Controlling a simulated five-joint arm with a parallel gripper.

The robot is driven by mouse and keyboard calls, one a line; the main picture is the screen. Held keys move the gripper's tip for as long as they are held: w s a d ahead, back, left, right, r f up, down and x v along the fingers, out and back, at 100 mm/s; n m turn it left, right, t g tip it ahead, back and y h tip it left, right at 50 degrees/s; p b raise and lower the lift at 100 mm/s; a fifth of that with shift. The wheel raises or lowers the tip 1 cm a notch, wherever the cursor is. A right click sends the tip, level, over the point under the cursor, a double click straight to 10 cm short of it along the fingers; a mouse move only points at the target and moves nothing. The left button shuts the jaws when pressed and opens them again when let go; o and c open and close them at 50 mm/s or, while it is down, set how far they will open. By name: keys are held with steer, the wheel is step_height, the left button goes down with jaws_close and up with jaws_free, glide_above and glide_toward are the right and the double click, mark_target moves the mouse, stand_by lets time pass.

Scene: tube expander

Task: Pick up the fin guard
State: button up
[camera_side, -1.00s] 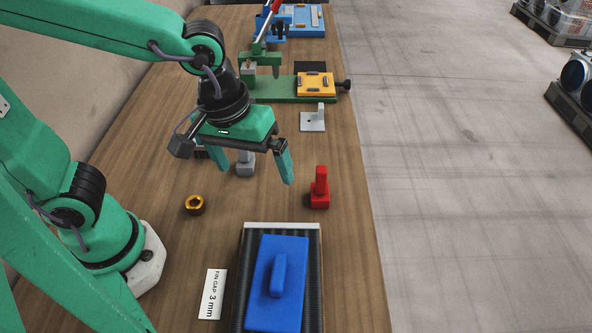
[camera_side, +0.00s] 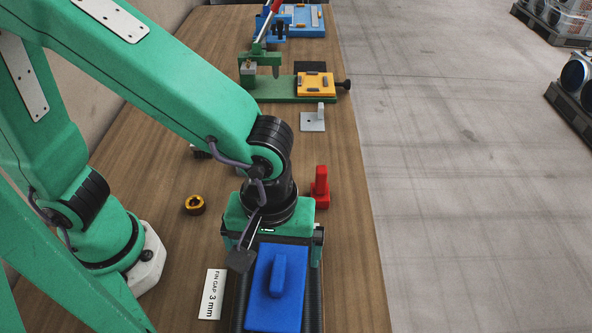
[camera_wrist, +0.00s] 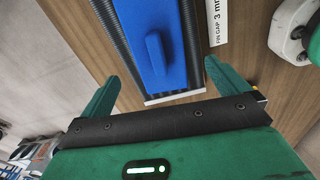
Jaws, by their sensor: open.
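The fin guard (camera_side: 290,308), a blue plate with a raised upright handle, lies on the black finned block (camera_side: 313,318) at the bottom of the side view. In the wrist view the fin guard (camera_wrist: 172,78) points up the picture, with its handle between the open fingers and apart from both. My gripper (camera_wrist: 162,70) is open and empty, above the near end of the block. In the side view my gripper's body (camera_side: 275,228) covers the block's far end, and its fingertips are mostly hidden.
A red part (camera_side: 321,185) stands just beyond my gripper on the right. A brass ring (camera_side: 195,205) and a white label (camera_side: 213,294) lie to the left. Green and orange fixtures (camera_side: 316,84) stand farther back. The table's right strip is clear.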

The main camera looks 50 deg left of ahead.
mark_target(278, 271)
steer(key=shift+f, duration=0.8)
steer(key=shift+d+f, duration=0.15)
steer(key=shift+f, duration=2.45)
steer(key=c, duration=0.9)
steer(key=shift+r, duration=0.15)
steer(key=shift+r, duration=4.9)
